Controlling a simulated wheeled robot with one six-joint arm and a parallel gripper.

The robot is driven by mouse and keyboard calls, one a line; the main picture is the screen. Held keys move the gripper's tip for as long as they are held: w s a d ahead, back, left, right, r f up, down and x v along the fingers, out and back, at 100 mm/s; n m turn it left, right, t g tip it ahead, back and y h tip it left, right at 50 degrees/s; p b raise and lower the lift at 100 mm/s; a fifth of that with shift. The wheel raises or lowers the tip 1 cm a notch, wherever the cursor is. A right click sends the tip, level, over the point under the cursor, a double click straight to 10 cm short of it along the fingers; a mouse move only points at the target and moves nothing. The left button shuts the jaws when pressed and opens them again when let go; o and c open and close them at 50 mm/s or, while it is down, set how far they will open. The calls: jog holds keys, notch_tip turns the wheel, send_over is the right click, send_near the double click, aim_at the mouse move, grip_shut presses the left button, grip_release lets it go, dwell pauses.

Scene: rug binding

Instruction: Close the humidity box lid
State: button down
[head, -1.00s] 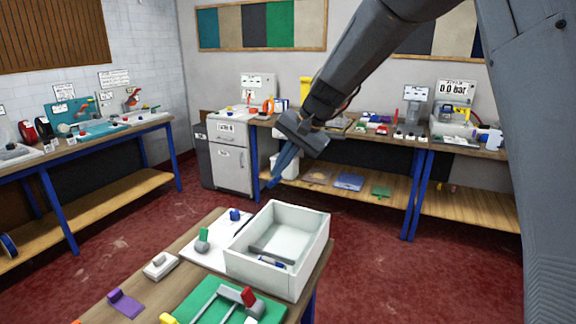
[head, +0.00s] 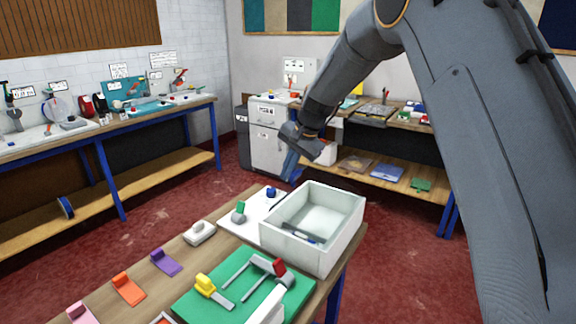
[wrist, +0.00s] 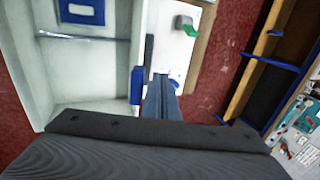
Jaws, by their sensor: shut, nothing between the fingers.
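A white open-topped box (head: 351,232) stands on the near table, with a grey bar and a small blue-and-white piece inside. It also shows at the left of the wrist view (wrist: 90,78). No label names it, and I cannot tell whether it is the humidity box; I cannot make out a lid. My gripper (head: 291,172) is in the air beyond the box's far left corner in the head view, pointing down. Its blue-grey fingers are together and empty. In the wrist view the fingers (wrist: 160,80) appear just right of the box wall, over or near the white sheet.
A white sheet (head: 258,228) with a green-topped and a blue piece lies left of the box. A green board (head: 215,311) with grey bars and clamps is in front. Orange (head: 127,289) and purple (head: 165,262) pieces lie on the table. Benches line the walls; red floor between is clear.

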jog(key=shift+x, duration=0.8)
jog(key=shift+r, duration=0.1)
dwell(0.7)
